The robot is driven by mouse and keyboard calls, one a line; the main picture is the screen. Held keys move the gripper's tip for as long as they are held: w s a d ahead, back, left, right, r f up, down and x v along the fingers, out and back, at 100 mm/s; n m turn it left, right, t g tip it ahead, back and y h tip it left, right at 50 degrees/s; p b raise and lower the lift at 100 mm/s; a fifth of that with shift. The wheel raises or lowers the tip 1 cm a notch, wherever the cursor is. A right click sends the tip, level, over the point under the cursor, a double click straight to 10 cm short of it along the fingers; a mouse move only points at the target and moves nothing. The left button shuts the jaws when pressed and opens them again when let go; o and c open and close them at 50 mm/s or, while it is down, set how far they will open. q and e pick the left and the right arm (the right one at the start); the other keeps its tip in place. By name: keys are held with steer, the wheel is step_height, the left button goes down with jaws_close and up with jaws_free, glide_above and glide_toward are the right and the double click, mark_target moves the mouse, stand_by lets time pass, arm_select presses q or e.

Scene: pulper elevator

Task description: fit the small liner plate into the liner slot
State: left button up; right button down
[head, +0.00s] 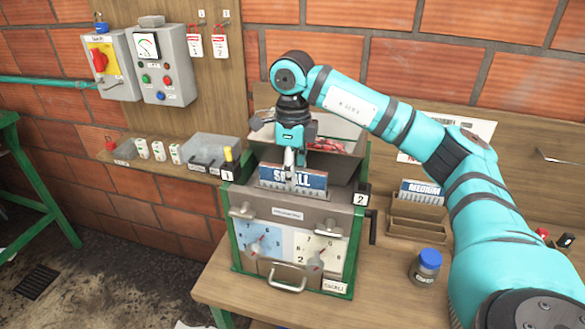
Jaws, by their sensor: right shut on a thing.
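The small liner plate (311,179), blue with white letters partly reading "SMALL", stands upright at the top of the green-framed machine (229,255). My right gripper (290,174) comes down from above and is shut on the plate, its fingers covering part of the lettering. The plate's lower edge is at the machine's grey top front. I cannot tell whether it sits inside the liner slot, which is hidden behind the plate. My left gripper is not in view.
A plate marked "MEDIUM" (422,192) stands in a wooden rack (417,228) to the right. A blue-lidded jar (425,266) is on the bench. A shelf with small boxes and a clear bin (212,148) is left of the machine. Control boxes (163,64) hang on the wall.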

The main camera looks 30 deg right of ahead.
steer(key=shift+s, duration=0.1)
steer(key=shift+f, duration=0.15)
steer(key=c, duration=1.3)
jaws_free()
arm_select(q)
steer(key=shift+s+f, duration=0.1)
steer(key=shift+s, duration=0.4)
arm_select(e)
steer(key=shift+o, duration=0.2)
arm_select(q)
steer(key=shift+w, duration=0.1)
arm_select(e)
steer(key=shift+r, duration=0.25)
step_height(320, 180, up, 2)
steer(key=shift+r+b, duration=0.15)
steer(key=shift+b, duration=0.45)
arm_select(q)
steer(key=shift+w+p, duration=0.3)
steer(key=shift+p, duration=0.2)
arm_select(e)
step_height(320, 180, up, 10)
steer(key=shift+f, duration=0.25)
